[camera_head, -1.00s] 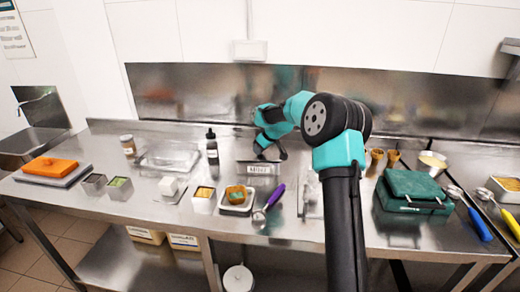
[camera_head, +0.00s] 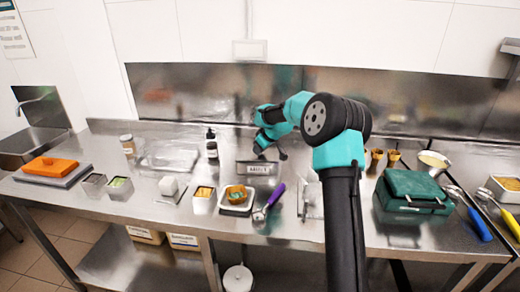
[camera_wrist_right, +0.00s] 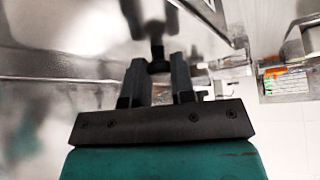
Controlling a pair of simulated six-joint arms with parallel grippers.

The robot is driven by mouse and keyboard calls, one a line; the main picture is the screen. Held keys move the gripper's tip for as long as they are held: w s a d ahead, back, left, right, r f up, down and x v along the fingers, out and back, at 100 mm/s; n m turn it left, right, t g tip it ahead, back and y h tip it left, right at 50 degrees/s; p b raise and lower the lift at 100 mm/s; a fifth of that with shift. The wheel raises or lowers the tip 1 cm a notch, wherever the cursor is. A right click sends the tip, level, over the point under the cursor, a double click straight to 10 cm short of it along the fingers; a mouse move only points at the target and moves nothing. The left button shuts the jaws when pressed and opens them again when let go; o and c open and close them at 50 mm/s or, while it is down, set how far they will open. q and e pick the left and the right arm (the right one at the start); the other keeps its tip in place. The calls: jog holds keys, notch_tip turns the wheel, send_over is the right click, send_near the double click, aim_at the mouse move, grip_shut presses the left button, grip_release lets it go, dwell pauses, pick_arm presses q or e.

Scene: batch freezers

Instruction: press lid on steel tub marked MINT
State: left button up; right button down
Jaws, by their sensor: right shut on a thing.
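The steel tub marked MINT (camera_head: 262,169) stands near the middle of the bench, its pale label facing the front. My right gripper (camera_head: 276,148) is just above and behind it, pointing down, with my arm coming in from the right. In the right wrist view my right gripper (camera_wrist_right: 158,68) is shut on a small dark knob (camera_wrist_right: 157,50). I cannot clearly make out a lid under the knob, nor whether one sits on the tub. My left gripper is not in view.
A dark bottle (camera_head: 212,145) stands left of the tub. In front are a bowl (camera_head: 236,199) and a purple-handled scoop (camera_head: 272,197). A green case (camera_head: 414,191) sits to the right. A steel backsplash (camera_head: 200,92) runs behind.

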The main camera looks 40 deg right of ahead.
jog(key=shift+f, duration=0.1)
dwell(0.8)
jog(key=c, duration=0.9)
grip_release()
jog(key=shift+o, duration=0.6)
jog(key=o, duration=0.4)
jog(key=shift+c, duration=0.2)
jog(key=shift+r, duration=0.2)
jog(key=shift+r, duration=3.35)
grip_shut()
